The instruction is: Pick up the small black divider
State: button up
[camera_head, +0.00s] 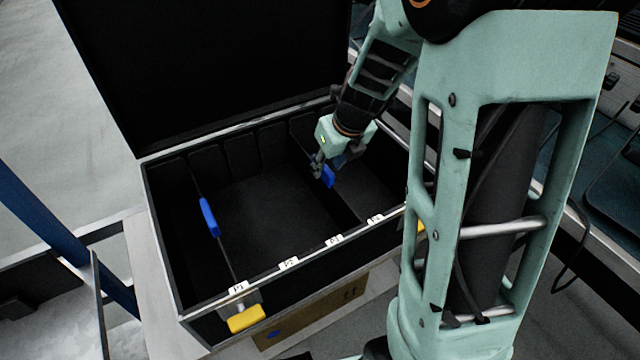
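Two thin black dividers with blue tabs stand in the open black case (160,235). The left divider (224,258) has its blue tab (209,217) along its top edge. The right divider (345,208) has a blue tab (328,176) directly below my gripper. My gripper (328,170) is inside the case, its fingers at the right tab, one showing on the tab's left side. The fingers are small and dark here, so I cannot tell whether they touch or grip the tab. Which divider is the smaller is not clear.
The case's raised black lid (200,70) stands behind it. The front rim carries white labels (288,263) and a yellow part (246,318). A blue post (45,225) is at left. My arm covers the case's right side. The middle compartment (265,205) looks empty.

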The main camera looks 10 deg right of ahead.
aim_at(323, 175)
jog(key=b+x, duration=0.3)
jog(key=x, duration=0.4)
jog(key=shift+w, duration=0.25)
jog(key=shift+r, duration=0.1)
jog(key=shift+c, duration=0.3)
grip_shut()
